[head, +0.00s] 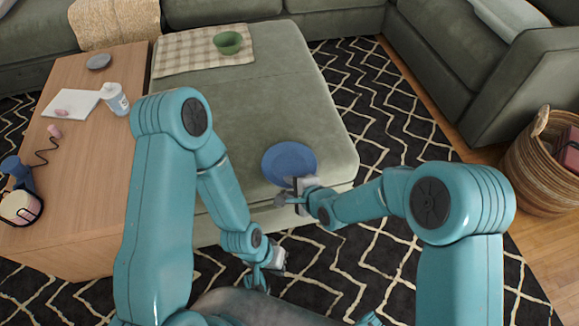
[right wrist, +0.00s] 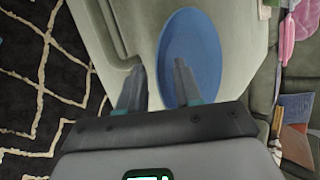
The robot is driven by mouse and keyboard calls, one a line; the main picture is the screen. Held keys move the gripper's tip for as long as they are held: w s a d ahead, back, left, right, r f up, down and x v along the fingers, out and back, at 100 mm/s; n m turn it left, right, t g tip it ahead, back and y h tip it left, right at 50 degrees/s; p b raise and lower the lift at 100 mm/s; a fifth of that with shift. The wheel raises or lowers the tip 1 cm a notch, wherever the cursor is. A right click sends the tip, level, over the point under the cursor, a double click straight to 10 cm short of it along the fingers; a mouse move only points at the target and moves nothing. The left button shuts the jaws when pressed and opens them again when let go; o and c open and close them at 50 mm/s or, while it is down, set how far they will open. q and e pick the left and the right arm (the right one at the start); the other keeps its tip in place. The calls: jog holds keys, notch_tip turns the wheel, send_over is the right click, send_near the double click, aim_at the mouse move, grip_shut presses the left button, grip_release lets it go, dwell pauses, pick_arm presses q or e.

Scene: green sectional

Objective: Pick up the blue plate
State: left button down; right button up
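The blue plate (head: 289,160) lies on the front edge of the green ottoman (head: 230,115). My right gripper (head: 293,190) is at the plate's near edge. In the right wrist view, the plate (right wrist: 190,45) lies ahead and the right gripper (right wrist: 158,80) has its fingers apart, with nothing held. One finger overlaps the plate and the other is just left of its rim. I cannot tell whether either finger touches it. My left gripper (head: 267,270) hangs low in front of the ottoman, away from the plate; its fingers are too unclear to judge.
A green bowl (head: 228,42) sits on a checked cloth (head: 185,58) at the ottoman's back. A wooden table (head: 85,185) on the left holds a cup (head: 115,99), a grey dish (head: 99,62) and small items. A wicker basket (head: 535,170) stands right. The ottoman's middle is clear.

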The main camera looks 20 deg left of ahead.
jog(key=shift+c, duration=0.3)
grip_shut()
